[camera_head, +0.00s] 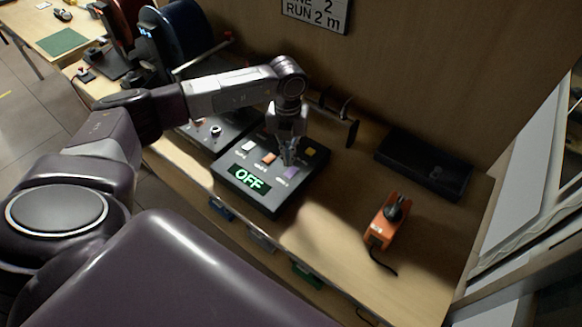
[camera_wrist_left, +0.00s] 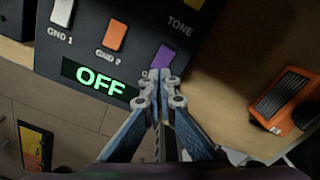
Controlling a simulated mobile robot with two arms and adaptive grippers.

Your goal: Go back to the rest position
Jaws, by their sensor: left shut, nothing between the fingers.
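My left gripper (camera_head: 288,158) is over the black control box (camera_head: 244,199) on the bench. It also shows in the left wrist view (camera_wrist_left: 160,80), with its fingertips together and nothing between them. The fingertips overlap the lower edge of the purple switch (camera_wrist_left: 163,57); I cannot tell whether they touch it. The box has a white switch (camera_wrist_left: 62,12), an orange switch (camera_wrist_left: 115,36) and a yellow switch (camera_head: 310,151). Its green display (camera_head: 250,177) reads OFF. Part of the label under the purple switch is hidden by the fingers. My right gripper is not in view.
An orange device with a black top (camera_head: 385,222) stands to the right on the bench, with a cable. A black tray (camera_head: 424,163) lies behind it. A small black stand (camera_head: 345,125) is near the wall. Another dark panel (camera_head: 215,130) is left of the box.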

